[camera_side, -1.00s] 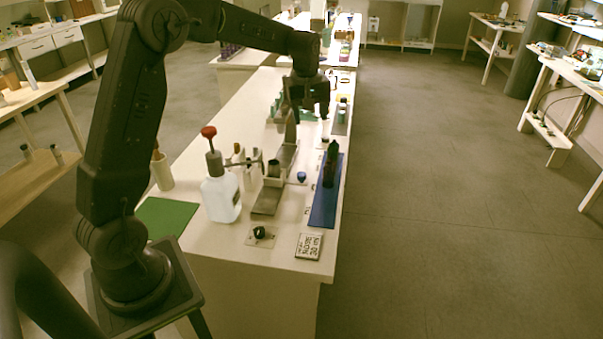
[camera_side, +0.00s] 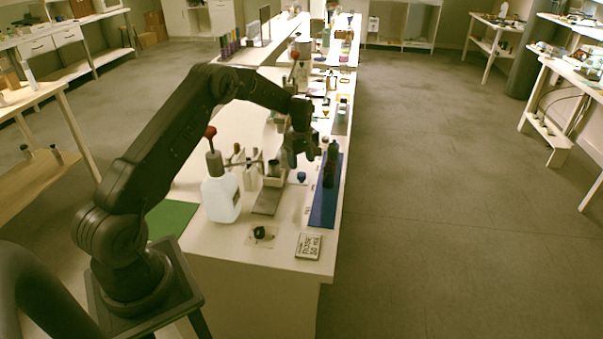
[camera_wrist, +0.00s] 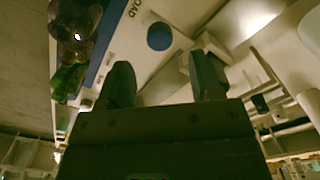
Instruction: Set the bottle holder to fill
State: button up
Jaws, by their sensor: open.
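What looks like the bottle holder is a dark cup-shaped piece (camera_side: 273,169) on the grey rail (camera_side: 267,201), right of the white jug, in the side view. A small blue knob (camera_side: 302,176) is beside the rail; it shows as a round blue disc (camera_wrist: 159,36) in the wrist view, beside printed letters that seem to end in "OAD". My gripper (camera_side: 303,163) is low over the table, just behind the knob in the side view. In the wrist view its fingers (camera_wrist: 165,84) are apart and empty, with the knob beyond them. My gripper and wrist hide part of the rail.
A white jug (camera_side: 221,198) with a red-topped pump stands left of the rail. Dark bottles (camera_side: 330,165) stand on a blue strip (camera_side: 325,204) close to my gripper's right. A sign (camera_side: 308,246) and a dark object (camera_side: 262,233) lie in front. Other bottles stand farther back.

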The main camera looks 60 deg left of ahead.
aim_at(302, 174)
jog(key=shift+f, duration=2.7)
jog(key=shift+c, duration=0.3)
grip_shut()
